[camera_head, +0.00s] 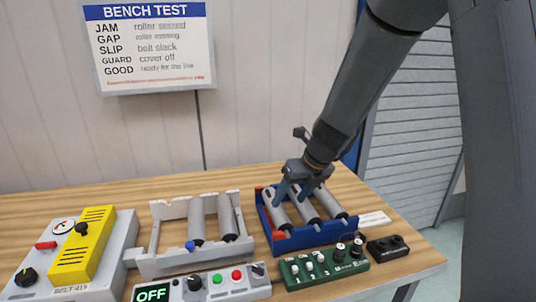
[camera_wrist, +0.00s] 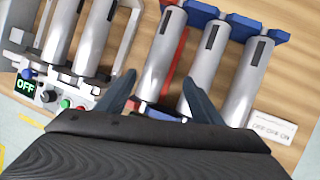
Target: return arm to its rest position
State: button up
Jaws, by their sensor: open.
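My gripper (camera_head: 303,186) reaches down from the upper right and hangs over the blue frame of rollers (camera_head: 287,243). In the wrist view my gripper (camera_wrist: 162,95) has its two dark fingers spread apart. A grey roller (camera_wrist: 163,50) with a dark slot lies beyond and between the fingertips in that view. I cannot tell whether the fingers touch it. The blue frame holds several grey rollers and has red parts at its left side. No object is visibly held.
A white roller frame (camera_head: 148,262) stands left of the blue one. In front are a control box reading OFF (camera_head: 235,293) and a green switch box (camera_head: 297,283). A black box (camera_head: 388,250) sits right. A grey unit with a yellow cover (camera_head: 82,248) stands left. A sign (camera_head: 150,45) hangs behind.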

jog(key=s+d+f+n+g+h, duration=0.1)
jog(key=s+d+n, duration=0.3)
jog(key=s+n, duration=0.6)
jog(key=s+d+f+n+g+h+b, duration=0.1)
jog(key=s+d+n, duration=0.4)
jog(key=n, duration=1.6)
jog(key=s+h, duration=0.1)
jog(key=s, duration=0.4)
jog(key=shift+s+f+n+b, duration=0.25)
jog(key=shift+s+n+b, duration=0.05)
jog(key=shift+s, duration=0.1)
